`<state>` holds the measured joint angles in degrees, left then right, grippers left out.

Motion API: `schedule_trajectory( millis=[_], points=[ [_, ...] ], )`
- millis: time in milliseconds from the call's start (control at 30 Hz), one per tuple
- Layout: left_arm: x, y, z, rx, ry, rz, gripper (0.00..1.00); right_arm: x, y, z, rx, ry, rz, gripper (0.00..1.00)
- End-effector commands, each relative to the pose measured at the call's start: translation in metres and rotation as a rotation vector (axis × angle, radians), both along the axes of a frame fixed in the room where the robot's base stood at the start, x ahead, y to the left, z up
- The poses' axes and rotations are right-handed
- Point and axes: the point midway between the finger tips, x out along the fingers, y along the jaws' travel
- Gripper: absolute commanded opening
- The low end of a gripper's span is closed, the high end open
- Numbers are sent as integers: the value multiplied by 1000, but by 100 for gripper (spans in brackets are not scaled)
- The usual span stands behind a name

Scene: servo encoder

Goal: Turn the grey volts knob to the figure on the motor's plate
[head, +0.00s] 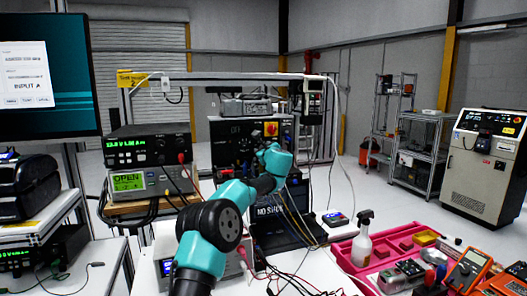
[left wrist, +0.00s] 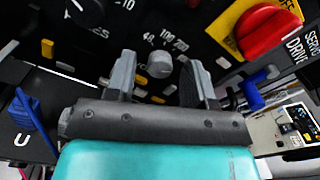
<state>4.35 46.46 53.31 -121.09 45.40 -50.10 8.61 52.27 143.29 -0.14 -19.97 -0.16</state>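A grey knob (left wrist: 160,64) stands on the black panel (left wrist: 120,40) in the left wrist view. Figures 48, 100 and 200 are printed around it. My left gripper (left wrist: 158,74) is open, with one finger on each side of the knob; I cannot tell whether either finger touches it. In the head view my left arm reaches to the black panel (head: 228,135), and the grey knob cannot be made out there. I cannot make out the motor's plate or its figure. My right gripper is not in view.
A red rotary switch (left wrist: 262,32) on a yellow plate sits right of the knob. A dark knob (left wrist: 88,10) is at upper left. Blue plugs (left wrist: 30,120) stick out of the panel. Loose cables (head: 300,215) hang below. A spray bottle (head: 362,240) stands in the red tray (head: 345,258).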

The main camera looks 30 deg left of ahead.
Motion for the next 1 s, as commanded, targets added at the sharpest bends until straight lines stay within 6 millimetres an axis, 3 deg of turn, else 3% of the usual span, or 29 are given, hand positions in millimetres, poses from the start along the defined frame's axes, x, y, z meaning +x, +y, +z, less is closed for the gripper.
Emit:
schedule_trajectory(
  millis=[467, 1000],
  points=[
    [-4, -4, 1, 1, 1, 0, 52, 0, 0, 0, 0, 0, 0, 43],
    [-47, -48, 1, 1, 1, -2, 52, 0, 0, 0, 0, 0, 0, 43]
  ],
)
